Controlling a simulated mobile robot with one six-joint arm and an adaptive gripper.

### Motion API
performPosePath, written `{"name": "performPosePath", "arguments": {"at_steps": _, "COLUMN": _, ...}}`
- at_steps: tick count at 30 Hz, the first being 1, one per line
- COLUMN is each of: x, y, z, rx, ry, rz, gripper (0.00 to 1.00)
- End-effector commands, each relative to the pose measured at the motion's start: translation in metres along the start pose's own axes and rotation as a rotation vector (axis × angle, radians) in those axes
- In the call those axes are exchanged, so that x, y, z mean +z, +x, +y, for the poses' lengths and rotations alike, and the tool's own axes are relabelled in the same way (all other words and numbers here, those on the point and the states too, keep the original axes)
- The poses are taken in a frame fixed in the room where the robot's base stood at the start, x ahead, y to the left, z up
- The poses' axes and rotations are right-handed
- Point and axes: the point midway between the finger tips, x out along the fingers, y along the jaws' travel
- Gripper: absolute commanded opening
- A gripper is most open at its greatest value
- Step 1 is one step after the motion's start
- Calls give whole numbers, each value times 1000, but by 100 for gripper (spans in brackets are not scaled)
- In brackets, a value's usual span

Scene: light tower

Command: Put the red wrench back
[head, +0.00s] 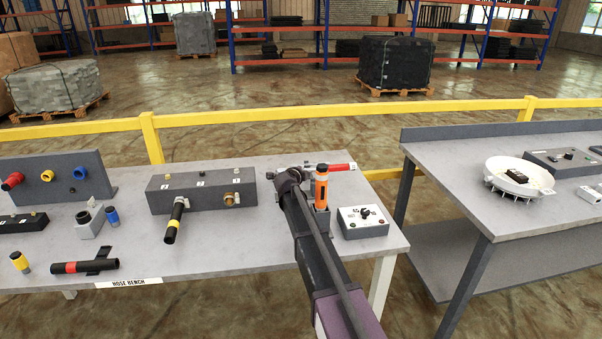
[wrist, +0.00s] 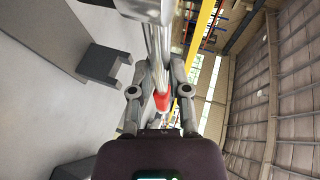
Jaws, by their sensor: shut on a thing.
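The red wrench shows in the head view as a red handle (head: 342,167) sticking out to the right behind an orange cylinder. In the wrist view its silver shank (wrist: 158,55) and a bit of red lie between my fingers, with its pale head at the top edge. My gripper (wrist: 161,90) is shut on the wrench; it also shows in the head view (head: 291,176) above the right part of the hose bench. My arm and the orange cylinder hide part of the wrench. A grey notched bracket (wrist: 105,65) is left of the wrench in the wrist view, apart from it.
The orange cylinder (head: 321,188) stands upright close to my gripper. A switch box (head: 363,221) is at its right. A dark valve block (head: 200,190) with a black-and-yellow hose end is at its left. A yellow rail (head: 220,116) runs behind the bench (head: 225,257).

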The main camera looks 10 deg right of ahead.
Motion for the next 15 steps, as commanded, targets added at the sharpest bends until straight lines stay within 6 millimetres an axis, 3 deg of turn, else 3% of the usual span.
{"name": "performPosePath", "arguments": {"at_steps": 10, "x": 6, "y": 10, "z": 30, "rx": -1, "ry": -2, "rz": -1, "gripper": 0}}
{"name": "performPosePath", "arguments": {"at_steps": 15, "x": 5, "y": 8, "z": 24, "rx": -1, "ry": -2, "rz": -1, "gripper": 0}}
